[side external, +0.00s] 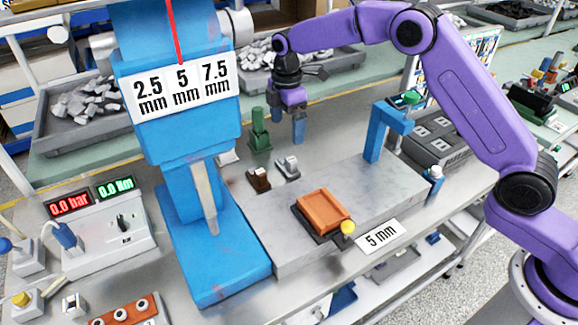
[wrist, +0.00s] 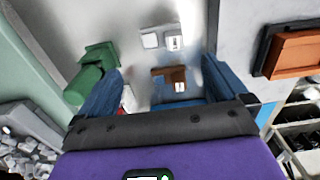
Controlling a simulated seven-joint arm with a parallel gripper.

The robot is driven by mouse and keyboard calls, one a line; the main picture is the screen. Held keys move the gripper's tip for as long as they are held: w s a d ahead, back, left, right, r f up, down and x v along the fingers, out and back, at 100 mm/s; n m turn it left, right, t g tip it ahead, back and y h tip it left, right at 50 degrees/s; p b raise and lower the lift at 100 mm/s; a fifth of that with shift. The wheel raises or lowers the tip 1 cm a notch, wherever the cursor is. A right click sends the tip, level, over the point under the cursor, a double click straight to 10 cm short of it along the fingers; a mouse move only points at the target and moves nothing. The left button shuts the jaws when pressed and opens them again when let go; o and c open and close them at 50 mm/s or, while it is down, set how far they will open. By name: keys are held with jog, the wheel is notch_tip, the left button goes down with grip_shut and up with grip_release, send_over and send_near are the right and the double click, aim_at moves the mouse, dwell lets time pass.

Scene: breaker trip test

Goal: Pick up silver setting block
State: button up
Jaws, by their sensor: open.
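The silver setting block (side external: 287,167) stands on the metal bench, right of the brown block (side external: 259,180). In the wrist view the silver block (wrist: 163,39) shows at the top, beyond the brown block (wrist: 170,80). My gripper (side external: 288,122) is above the bench behind the silver block, fingers pointing down. It is open and empty. In the wrist view its blue fingers (wrist: 161,72) are spread wide, with the brown block showing between them and the silver block past the tips. Neither block appears touched.
A green fixture (side external: 259,132) stands close behind the blocks and shows beside the left finger in the wrist view. The blue press (side external: 190,170) is at left. A grey slab (side external: 290,250) carries an orange block (side external: 323,211). A blue post (side external: 377,135) stands at right.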

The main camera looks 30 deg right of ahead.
aim_at(288, 159)
jog(key=f, duration=1.1)
jog(key=shift+s+f, duration=0.2)
jog(key=shift+f, duration=0.1)
jog(key=c, duration=1)
